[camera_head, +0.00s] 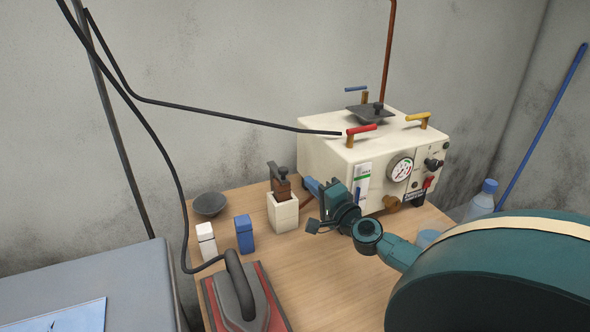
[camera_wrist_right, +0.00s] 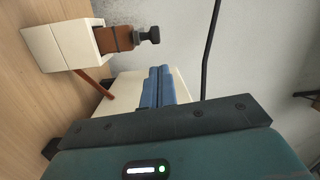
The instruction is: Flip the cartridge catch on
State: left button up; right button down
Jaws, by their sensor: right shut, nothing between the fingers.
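A brown cartridge-like block (camera_head: 282,188) stands upright in a cream holder (camera_head: 283,214) on the table, left of the cream machine. A dark lever-like piece (camera_head: 271,173) sits at its top left; I cannot tell for sure that it is the catch. In the right wrist view the brown block (camera_wrist_right: 118,38) and holder (camera_wrist_right: 65,45) lie at upper left, with a black knob (camera_wrist_right: 149,36) at the block's end. My right gripper (camera_head: 310,185) is just right of the block, apart from it. Its blue fingers (camera_wrist_right: 158,88) are shut and empty. My left gripper is out of view.
The cream machine (camera_head: 325,145) carries red (camera_head: 362,129), yellow (camera_head: 419,117) and blue handles on top, with a gauge (camera_head: 401,169) in front. White (camera_head: 206,241) and blue (camera_head: 244,234) containers, a grey bowl (camera_head: 209,204) and an iron (camera_head: 243,299) stand left.

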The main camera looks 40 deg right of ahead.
jog(key=w, duration=0.5)
jog(key=w+d, duration=0.1)
jog(key=w, duration=0.1)
jog(key=shift+w+d+r, duration=0.1)
jog(key=shift+w+r, duration=0.1)
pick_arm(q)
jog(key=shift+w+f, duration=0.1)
pick_arm(e)
jog(key=shift+w, duration=0.35)
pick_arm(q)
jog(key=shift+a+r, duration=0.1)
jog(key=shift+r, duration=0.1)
